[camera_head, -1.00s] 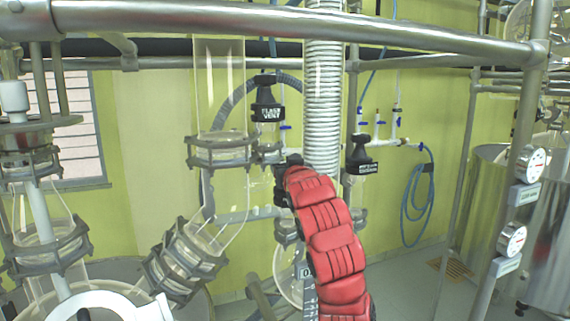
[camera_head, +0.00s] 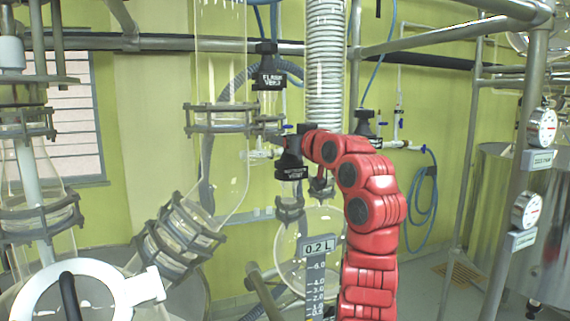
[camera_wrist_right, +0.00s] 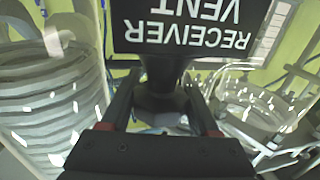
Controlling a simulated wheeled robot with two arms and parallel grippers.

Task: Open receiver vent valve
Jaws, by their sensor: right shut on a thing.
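The receiver vent valve is a black knob with a black label plate (camera_head: 291,172) in the middle of the head view. In the right wrist view its label (camera_wrist_right: 190,28) appears upside down and close, reading RECEIVER VENT. My right gripper (camera_head: 302,132) reaches it from the right. In the wrist view its two dark fingers stand on either side of the dark knob below the label, and the gripper (camera_wrist_right: 163,100) is shut on it. Part of the knob is hidden by the gripper. My left gripper is not in view.
A similar flash vent valve (camera_head: 268,78) hangs just above and left. Glass tubing (camera_head: 222,165), a ribbed white column (camera_head: 325,75) and metal rails (camera_head: 440,40) crowd the area.

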